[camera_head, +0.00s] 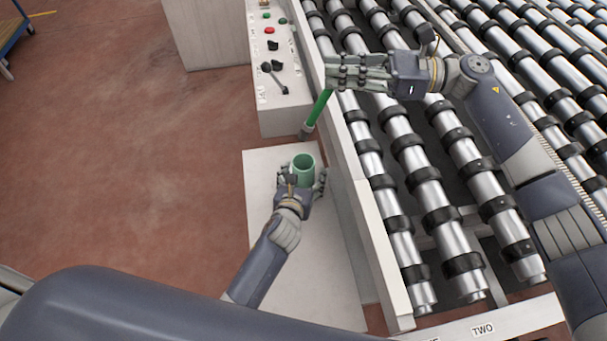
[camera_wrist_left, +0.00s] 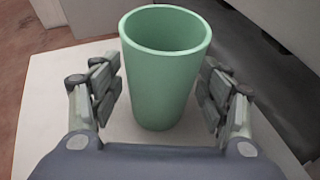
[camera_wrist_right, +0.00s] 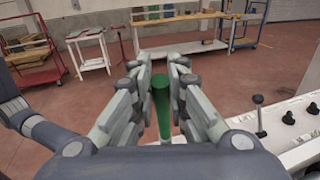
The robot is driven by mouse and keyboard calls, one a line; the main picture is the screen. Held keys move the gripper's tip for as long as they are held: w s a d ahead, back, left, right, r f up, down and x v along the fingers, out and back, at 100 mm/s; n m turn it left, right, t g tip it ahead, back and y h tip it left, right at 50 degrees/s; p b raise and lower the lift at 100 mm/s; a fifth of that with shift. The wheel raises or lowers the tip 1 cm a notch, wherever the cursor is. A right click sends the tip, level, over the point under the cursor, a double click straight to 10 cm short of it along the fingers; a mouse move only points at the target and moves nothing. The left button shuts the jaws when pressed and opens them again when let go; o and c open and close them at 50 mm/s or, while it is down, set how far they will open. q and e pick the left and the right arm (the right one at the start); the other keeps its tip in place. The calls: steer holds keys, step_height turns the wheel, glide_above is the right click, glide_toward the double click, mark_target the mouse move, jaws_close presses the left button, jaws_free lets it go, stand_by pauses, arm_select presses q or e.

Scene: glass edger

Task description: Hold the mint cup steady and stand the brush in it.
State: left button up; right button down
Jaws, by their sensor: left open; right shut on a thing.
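The mint cup (camera_head: 303,164) stands upright on a white surface in the head view. In the left wrist view the cup (camera_wrist_left: 165,75) sits between the spread fingers of my left gripper (camera_wrist_left: 161,95), with a gap on each side. The left gripper (camera_head: 304,181) is open around the cup. My right gripper (camera_head: 337,73) is shut on the green handle of the brush (camera_head: 320,106). The brush hangs tilted, its darker end down, above and slightly right of the cup, apart from it. The handle (camera_wrist_right: 161,92) also shows between the fingers (camera_wrist_right: 165,80) in the right wrist view.
The white surface (camera_head: 262,215) is otherwise clear. A control panel (camera_head: 277,70) with knobs and a lever stands behind it. The roller conveyor (camera_head: 420,170) with its white side rail (camera_head: 352,170) lies to the right. Carts and a bench (camera_wrist_right: 185,45) stand far off.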

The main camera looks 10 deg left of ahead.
mark_target(305, 131)
arm_select(q)
steer(key=shift+w, duration=0.15)
steer(key=shift+c, duration=0.6)
steer(key=c, duration=1.1)
steer(key=shift+o, duration=0.2)
arm_select(e)
steer(key=shift+s+a+f, duration=0.15)
steer(key=shift+s+a, duration=0.1)
steer(key=shift+a, duration=0.15)
steer(key=shift+a+r+m+t+h, duration=0.75)
steer(key=shift+a+m+t+h, duration=1.2)
steer(key=shift+a+t, duration=0.75)
steer(key=shift+s+f, duration=0.15)
steer(key=shift+f, duration=4.3)
steer(key=shift+s+f, duration=0.1)
steer(key=shift+f, duration=4.3)
